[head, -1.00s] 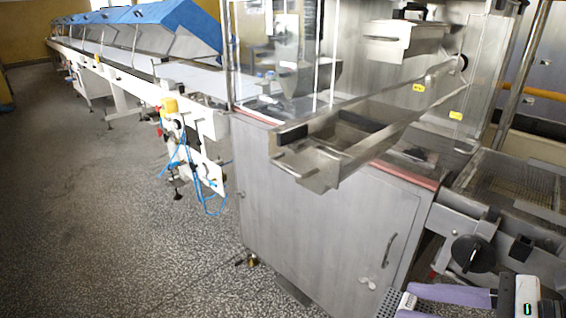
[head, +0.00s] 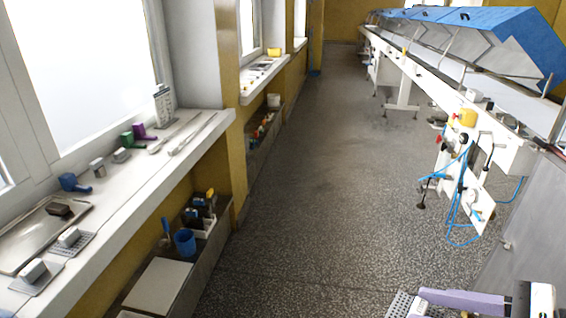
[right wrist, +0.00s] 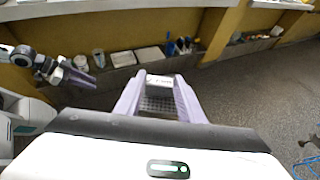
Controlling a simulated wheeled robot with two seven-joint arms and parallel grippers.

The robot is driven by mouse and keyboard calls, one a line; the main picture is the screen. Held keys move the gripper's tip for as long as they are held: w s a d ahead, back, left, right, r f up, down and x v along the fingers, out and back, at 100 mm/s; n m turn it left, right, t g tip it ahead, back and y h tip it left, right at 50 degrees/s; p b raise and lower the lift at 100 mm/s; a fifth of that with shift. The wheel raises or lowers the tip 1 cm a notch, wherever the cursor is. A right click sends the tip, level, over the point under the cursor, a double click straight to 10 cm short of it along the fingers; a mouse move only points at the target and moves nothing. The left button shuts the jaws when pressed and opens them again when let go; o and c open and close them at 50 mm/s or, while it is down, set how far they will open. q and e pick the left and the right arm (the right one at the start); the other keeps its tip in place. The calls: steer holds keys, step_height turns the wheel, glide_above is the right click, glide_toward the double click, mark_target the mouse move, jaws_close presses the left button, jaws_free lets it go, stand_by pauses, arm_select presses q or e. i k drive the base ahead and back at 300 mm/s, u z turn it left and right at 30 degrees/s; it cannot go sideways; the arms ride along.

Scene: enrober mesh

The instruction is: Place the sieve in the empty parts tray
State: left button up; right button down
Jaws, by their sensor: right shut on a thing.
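The sieve, a perforated metal sheet with a pale block on it, is in my right gripper (right wrist: 158,84). In the right wrist view the sieve's mesh (right wrist: 158,104) shows between the two lilac fingers. In the head view the sieve (head: 401,305) and the right gripper (head: 425,300) are at the lower right, over the floor. A shallow metal tray (head: 22,256) lies on the window sill, with a dark brown block on it. I cannot tell which tray is the empty parts tray. My left gripper (right wrist: 78,75) shows at the left of the right wrist view; its jaw state is unclear.
The sill (head: 135,198) also bears similar meshes with blocks, a blue item (head: 74,183) and green and purple items. A low trough (head: 203,250) beneath holds a blue cup (head: 185,242) and a pale flat panel (head: 157,288). The floor aisle is clear; a conveyor line stands right.

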mark_target(34, 230)
steer(key=u, duration=0.05)
steer(key=k, duration=0.15)
steer(key=u, duration=2.1)
steer(key=i, duration=1)
